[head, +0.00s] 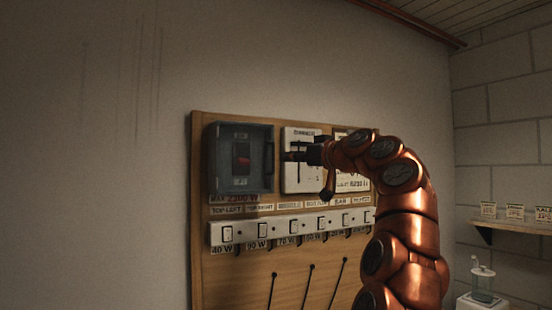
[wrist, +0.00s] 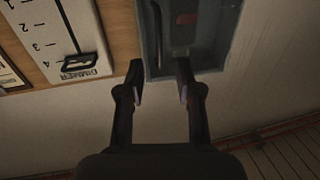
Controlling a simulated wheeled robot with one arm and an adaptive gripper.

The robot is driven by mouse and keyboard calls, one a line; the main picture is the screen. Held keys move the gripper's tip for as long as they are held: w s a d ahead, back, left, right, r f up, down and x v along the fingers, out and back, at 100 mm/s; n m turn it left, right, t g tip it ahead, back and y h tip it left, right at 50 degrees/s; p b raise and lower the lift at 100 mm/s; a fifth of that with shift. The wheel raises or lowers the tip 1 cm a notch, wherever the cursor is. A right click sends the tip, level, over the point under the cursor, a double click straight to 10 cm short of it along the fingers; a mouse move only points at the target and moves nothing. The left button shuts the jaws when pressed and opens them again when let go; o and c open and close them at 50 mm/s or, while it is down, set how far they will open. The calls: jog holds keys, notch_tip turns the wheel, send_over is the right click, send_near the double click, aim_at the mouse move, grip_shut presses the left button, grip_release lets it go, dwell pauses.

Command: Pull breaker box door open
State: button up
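The breaker box (head: 213,160) is a grey box at the upper left of the wooden board. Its door (head: 257,172) looks shut, and a red switch (head: 241,153) shows within its frame. A dark upright handle (head: 269,153) is near the door's right edge. The box is upside down in the wrist view (wrist: 212,55), with a dark bar, likely the handle (wrist: 157,30), near its left edge. My gripper (wrist: 161,82) is open, its fingers apart on either side of the bar's line. It is just right of the box in the head view (head: 290,156); contact cannot be told.
A white dimmer panel (head: 290,181) is right of the box, partly behind my gripper. A row of white switches (head: 260,231) runs below. A shelf (head: 510,228) with small pots is on the right wall. The wall left of the board is clear.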

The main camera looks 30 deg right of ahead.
aim_at(250, 158)
jog(key=w+p, duration=0.3)
jog(key=w, duration=0.4)
jog(key=shift+w+a, duration=0.35)
jog(key=shift+w, duration=0.05)
grip_shut()
dwell(0.4)
